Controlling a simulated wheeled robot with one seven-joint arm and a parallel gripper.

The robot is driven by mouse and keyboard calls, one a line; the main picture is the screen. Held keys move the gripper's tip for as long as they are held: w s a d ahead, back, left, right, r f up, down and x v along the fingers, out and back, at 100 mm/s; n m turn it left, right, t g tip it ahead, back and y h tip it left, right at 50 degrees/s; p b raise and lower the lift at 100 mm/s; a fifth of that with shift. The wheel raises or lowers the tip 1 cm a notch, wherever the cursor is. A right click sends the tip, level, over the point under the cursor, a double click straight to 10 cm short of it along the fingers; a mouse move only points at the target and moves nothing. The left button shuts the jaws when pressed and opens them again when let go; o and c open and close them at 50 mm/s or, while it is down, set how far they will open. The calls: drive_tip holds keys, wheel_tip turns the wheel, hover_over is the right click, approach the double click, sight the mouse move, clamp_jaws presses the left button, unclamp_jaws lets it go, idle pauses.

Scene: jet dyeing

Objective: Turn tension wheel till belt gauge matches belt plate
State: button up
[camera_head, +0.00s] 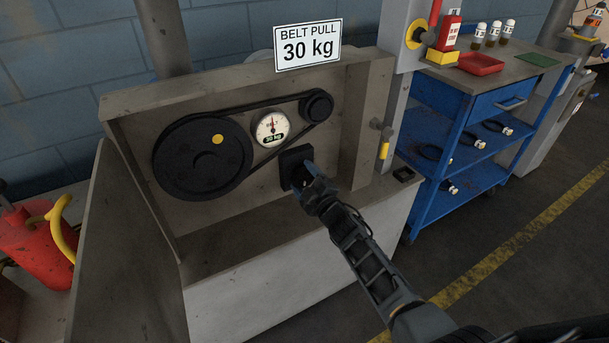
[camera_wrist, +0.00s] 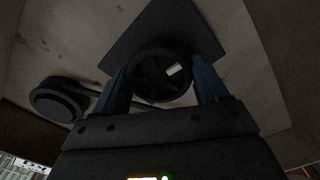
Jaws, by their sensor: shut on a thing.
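The tension wheel (camera_wrist: 146,75) is a dark spoked wheel with a pale mark, on a dark square mount. My gripper (camera_wrist: 163,80) is shut on the wheel, one finger on each side of it in the wrist view. In the head view my gripper (camera_head: 308,180) hides most of the wheel and covers part of the dark mount (camera_head: 289,160). The belt plate (camera_head: 308,45) above reads "BELT PULL 30 kg".
A large dark pulley (camera_head: 190,170) and a small pulley (camera_head: 317,106) carry the belt beside the gauge. A blue cart (camera_head: 455,100) with bottles and a red tray (camera_head: 481,63) stands at the right. A red extinguisher (camera_head: 35,250) is at the left.

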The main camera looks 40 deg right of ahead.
drive_tip(key=shift+d+m+p, duration=0.1)
drive_tip(key=shift+m+p, duration=0.45)
drive_tip(key=shift+m, duration=0.85)
drive_tip(key=shift+s+m, duration=0.1)
drive_tip(key=shift+m, duration=0.2)
drive_tip(key=o, duration=1)
drive_tip(key=shift+c, duration=0.2)
drive_tip(key=p+v, duration=0.1)
drive_tip(key=v, duration=0.6)
drive_tip(key=shift+s+p, duration=0.35)
